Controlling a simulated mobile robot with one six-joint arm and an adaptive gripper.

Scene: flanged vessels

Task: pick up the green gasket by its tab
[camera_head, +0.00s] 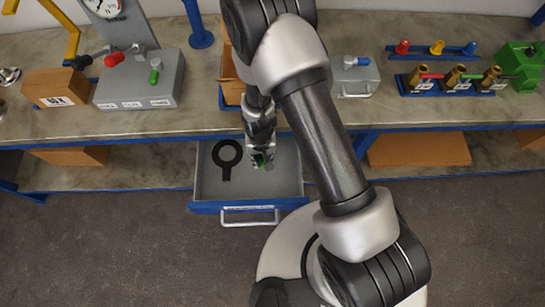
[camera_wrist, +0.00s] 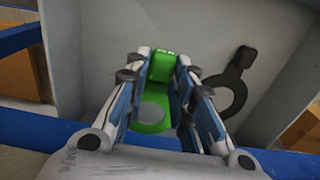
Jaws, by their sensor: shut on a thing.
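The green gasket shows in the wrist view with its tab (camera_wrist: 162,68) between my two fingertips and part of its ring (camera_wrist: 152,120) below, between the fingers. My gripper (camera_wrist: 162,75) is shut on the tab. In the head view my gripper (camera_head: 262,160) is inside the open drawer (camera_head: 205,190), at its right side, with only a bit of green visible at the fingertips. Most of the ring is hidden by my gripper. I cannot tell whether the gasket touches the drawer floor.
A black gasket (camera_head: 227,172) with a tab lies in the drawer to the left of my gripper; it also shows in the wrist view (camera_wrist: 238,66). The drawer's handle (camera_head: 250,218) faces the floor area. The bench (camera_head: 150,122) above holds a gauge stand (camera_head: 140,80) and valves (camera_head: 455,80).

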